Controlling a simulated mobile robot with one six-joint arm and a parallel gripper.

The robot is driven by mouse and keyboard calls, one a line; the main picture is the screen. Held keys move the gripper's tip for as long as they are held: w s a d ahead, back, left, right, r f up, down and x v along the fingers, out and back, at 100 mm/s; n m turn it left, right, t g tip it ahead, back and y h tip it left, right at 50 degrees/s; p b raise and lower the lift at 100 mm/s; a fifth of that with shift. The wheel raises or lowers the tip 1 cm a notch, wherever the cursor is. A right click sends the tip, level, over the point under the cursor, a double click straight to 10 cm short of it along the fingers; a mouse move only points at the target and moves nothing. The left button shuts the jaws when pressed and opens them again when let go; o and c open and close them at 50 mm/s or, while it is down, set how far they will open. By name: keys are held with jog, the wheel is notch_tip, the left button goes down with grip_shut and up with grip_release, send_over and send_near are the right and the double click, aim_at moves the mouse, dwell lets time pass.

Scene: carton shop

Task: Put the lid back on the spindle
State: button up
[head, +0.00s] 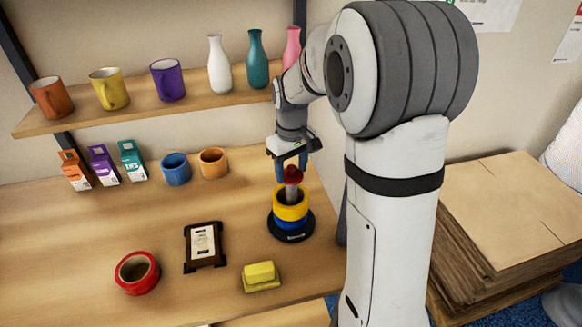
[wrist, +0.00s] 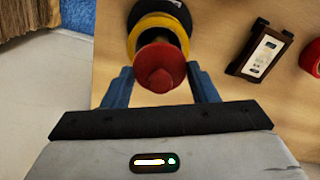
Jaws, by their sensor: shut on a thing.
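The spindle has a black round base (head: 291,234), a blue ring and a yellow ring (head: 291,206) around it, and a pale upright post (head: 292,191). The red lid (head: 292,173), with a small knob, is at the top of the post. My gripper (head: 288,164) points down with its blue fingers on either side of the lid, shut on it. In the wrist view the lid (wrist: 160,70) is between the fingers and in line with the yellow ring (wrist: 160,24). The lid hides most of the post there, so I cannot tell whether it is seated or just above.
Small cartons (head: 103,165) and two cups (head: 176,170) stand behind. A shelf (head: 140,111) with mugs and bottles hangs above.

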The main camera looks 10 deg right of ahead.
jog(key=o, duration=1)
jog(key=shift+o, duration=0.6)
jog(key=o, duration=0.4)
jog(key=shift+r, duration=0.1)
jog(key=shift+r+p, duration=2.5)
jog(key=shift+r, duration=0.95)
jog(key=shift+c, duration=0.3)
grip_shut()
